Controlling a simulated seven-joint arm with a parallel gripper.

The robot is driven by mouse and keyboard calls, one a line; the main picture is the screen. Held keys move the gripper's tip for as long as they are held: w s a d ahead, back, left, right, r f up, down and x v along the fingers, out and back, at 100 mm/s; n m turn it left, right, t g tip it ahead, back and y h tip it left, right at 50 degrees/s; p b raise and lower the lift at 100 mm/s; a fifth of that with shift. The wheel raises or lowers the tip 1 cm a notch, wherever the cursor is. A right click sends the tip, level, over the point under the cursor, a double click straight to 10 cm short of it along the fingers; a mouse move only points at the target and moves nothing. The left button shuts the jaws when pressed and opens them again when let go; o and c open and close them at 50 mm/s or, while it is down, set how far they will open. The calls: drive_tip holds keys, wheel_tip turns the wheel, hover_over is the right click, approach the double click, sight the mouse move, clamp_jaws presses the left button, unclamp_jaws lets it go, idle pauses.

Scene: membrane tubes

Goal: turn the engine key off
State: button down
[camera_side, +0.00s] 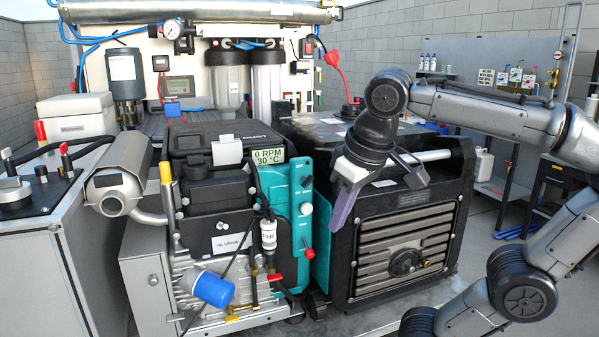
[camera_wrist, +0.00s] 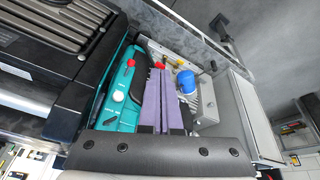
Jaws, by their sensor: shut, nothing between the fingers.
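The teal engine panel (camera_side: 296,225) stands at the middle of the side view, with small switches and print on its face. I cannot tell for certain which is the engine key. In the wrist view the teal panel (camera_wrist: 116,112) lies left of my fingers, with a red knob (camera_wrist: 131,63) near its far end. My gripper (camera_side: 338,222) has purple fingers, pointing down to the right of the panel and apart from it. The fingers (camera_wrist: 161,72) are together and empty.
A display (camera_side: 269,157) reads 0 RPM and 30 °C. The black generator housing (camera_side: 400,240) is close behind and right of my gripper. A blue filter (camera_side: 214,288), hoses and valves crowd the left. A grey cabinet (camera_side: 60,240) stands at far left.

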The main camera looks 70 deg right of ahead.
drive_tip(key=w+d+r+m+g+h, duration=0.1)
drive_tip(key=w+d+r+m, duration=0.15)
drive_tip(key=r, duration=0.45)
drive_tip(key=w+d+r+m+g+h, duration=0.1)
drive_tip(key=w+d+r+m, duration=0.1)
drive_tip(key=w+r, duration=0.3)
drive_tip(key=m+g, duration=0.1)
drive_tip(key=m, duration=0.1)
hover_over(304, 184)
drive_tip(key=w+a, duration=0.2)
drive_tip(key=a, duration=0.1)
wheel_tip(304, 184, down, 8)
drive_tip(key=r, duration=0.1)
drive_tip(key=shift+s+d+f+n+h, duration=0.15)
drive_tip(key=shift+s+d+f+h, duration=0.1)
drive_tip(key=shift+f, duration=0.25)
drive_tip(key=shift+s+d+f+n+h, duration=0.1)
drive_tip(key=shift+s+d+f+h, duration=0.1)
drive_tip(key=shift+f, duration=0.3)
drive_tip(key=shift+s+d+f, duration=0.3)
drive_tip(key=shift+d+f, duration=0.05)
drive_tip(key=shift+f, duration=0.15)
drive_tip(key=shift+s+f+g+h, duration=0.1)
drive_tip(key=shift+f+g+h, duration=0.5)
drive_tip(key=shift+g, duration=0.2)
drive_tip(key=shift+f+n+g+h, duration=0.25)
drive_tip(key=shift+n+g+h, duration=0.05)
drive_tip(key=shift+g+h, duration=0.2)
drive_tip(key=shift+r, duration=0.15)
